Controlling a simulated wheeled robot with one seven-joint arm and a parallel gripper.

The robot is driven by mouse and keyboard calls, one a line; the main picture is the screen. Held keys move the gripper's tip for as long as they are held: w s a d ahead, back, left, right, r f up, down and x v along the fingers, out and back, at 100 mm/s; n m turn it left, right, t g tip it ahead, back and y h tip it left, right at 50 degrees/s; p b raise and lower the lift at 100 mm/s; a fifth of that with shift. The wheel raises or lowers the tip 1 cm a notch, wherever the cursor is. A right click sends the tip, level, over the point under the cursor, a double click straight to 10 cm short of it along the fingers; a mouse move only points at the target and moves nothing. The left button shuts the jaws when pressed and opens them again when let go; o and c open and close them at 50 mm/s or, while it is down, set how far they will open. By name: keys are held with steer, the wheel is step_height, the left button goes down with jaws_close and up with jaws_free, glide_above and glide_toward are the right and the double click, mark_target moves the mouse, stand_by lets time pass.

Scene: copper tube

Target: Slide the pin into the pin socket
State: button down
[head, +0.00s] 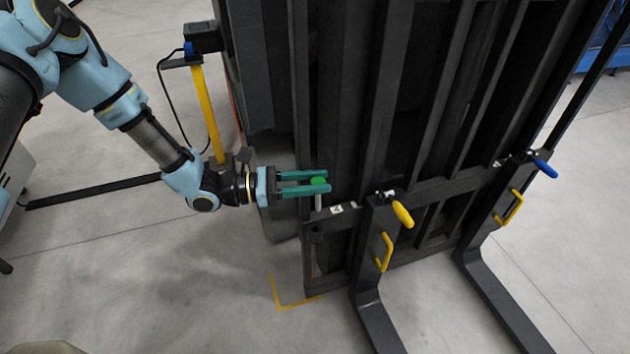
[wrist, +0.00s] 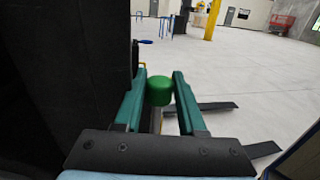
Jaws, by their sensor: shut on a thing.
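The pin has a green cap (head: 318,181) and a pale metal shaft that points down in the head view. The cap also shows in the wrist view (wrist: 159,91). My gripper (head: 327,181) reaches in from the left with its teal fingers on both sides of the cap, shut on it. In the wrist view the fingers (wrist: 160,80) flank the cap. The pin looks about upright. A dark cylindrical part that looks like the pin socket (head: 316,234) is on the left end of the forklift carriage, below the shaft. I cannot tell whether the shaft's lower end is inside it.
The dark forklift mast (head: 338,110) stands close to my gripper. Yellow handles (head: 385,252) and a yellow lever (head: 402,214) are on the carriage to the right. Two forks (head: 375,315) reach forward. A yellow post (head: 207,115) stands behind my arm. Open floor lies at the front left.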

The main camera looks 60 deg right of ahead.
steer(key=shift+w+a, duration=0.1)
steer(key=shift+w+a, duration=0.1)
steer(key=shift+w, duration=0.05)
steer(key=shift+f, duration=0.3)
steer(key=shift+f+b, duration=1.75)
steer(key=shift+f, duration=0.9)
steer(key=shift+f+b, duration=1.2)
steer(key=shift+f, duration=1.1)
steer(key=shift+c, duration=2.1)
jaws_free()
steer(key=shift+r, duration=0.1)
steer(key=shift+w+a, duration=0.3)
steer(key=shift+w, duration=0.2)
steer(key=b+v, duration=0.1)
steer(key=v, duration=0.8)
steer(key=shift+a, duration=0.45)
